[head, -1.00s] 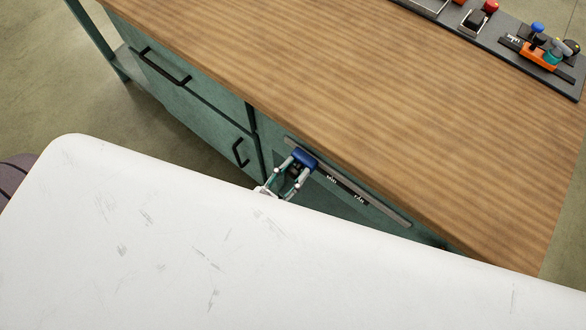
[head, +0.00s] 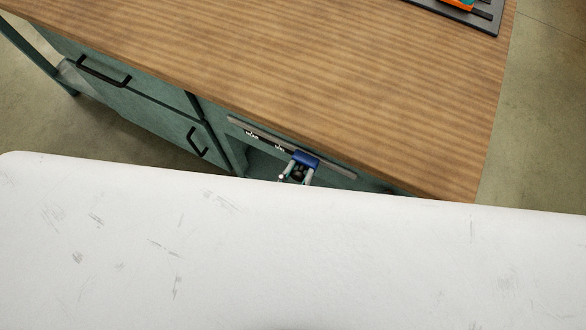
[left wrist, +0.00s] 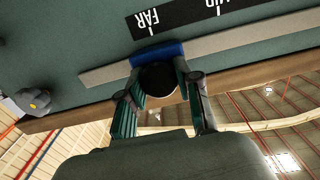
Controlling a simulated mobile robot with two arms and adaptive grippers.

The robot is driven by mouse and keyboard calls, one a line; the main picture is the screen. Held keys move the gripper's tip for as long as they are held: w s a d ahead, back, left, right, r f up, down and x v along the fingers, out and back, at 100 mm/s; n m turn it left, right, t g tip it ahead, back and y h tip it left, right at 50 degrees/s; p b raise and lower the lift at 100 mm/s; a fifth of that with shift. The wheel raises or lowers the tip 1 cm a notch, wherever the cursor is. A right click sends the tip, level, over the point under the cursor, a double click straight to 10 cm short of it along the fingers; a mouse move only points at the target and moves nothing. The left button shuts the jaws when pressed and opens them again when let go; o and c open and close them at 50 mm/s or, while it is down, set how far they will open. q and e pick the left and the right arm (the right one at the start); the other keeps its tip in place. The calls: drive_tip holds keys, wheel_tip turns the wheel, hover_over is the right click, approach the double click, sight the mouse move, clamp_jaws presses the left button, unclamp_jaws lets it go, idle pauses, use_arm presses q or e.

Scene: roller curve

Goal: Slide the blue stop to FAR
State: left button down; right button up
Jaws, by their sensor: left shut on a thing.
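The blue stop (head: 305,159) sits on a pale grey rail (head: 338,170) along the cabinet front, under the worktop edge. In the head view two small label marks lie to the left of the stop, towards the rail's left end. In the left wrist view the blue stop (left wrist: 158,53) is beside the FAR label (left wrist: 154,20), with the MID label farther right, partly cut off. My left gripper (head: 298,176) is shut on the stop's round black knob (left wrist: 158,79), one finger on each side. My right gripper is not in view.
The wooden worktop (head: 300,70) overhangs the rail, and my white body covers the lower head view. Drawers with black handles (head: 104,70) are to the left. A grey knob-like part (left wrist: 33,101) shows at left in the wrist view.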

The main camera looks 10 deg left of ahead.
use_arm(q)
drive_tip(key=c, duration=0.8)
unclamp_jaws()
drive_tip(key=shift+s+d, duration=0.15)
drive_tip(key=shift+d, duration=0.15)
drive_tip(key=shift+s+a, duration=0.15)
drive_tip(key=shift+a, duration=0.05)
drive_tip(key=v, duration=1.1)
drive_tip(key=shift+s, duration=0.35)
drive_tip(key=s+a+f+g+y, duration=0.1)
drive_tip(key=a+f+g, duration=0.25)
drive_tip(key=f, duration=0.95)
drive_tip(key=s+a+f+g+y, duration=0.2)
drive_tip(key=f+g, duration=0.3)
drive_tip(key=f, duration=0.8)
drive_tip(key=s+a+f+n+g+y, duration=0.1)
drive_tip(key=s+a+f+g+y, duration=0.2)
drive_tip(key=s+a+f+g, duration=0.4)
drive_tip(key=s+a+f, duration=0.2)
drive_tip(key=a+f, duration=0.3)
drive_tip(key=f, duration=0.2)
drive_tip(key=shift+n, duration=0.3)
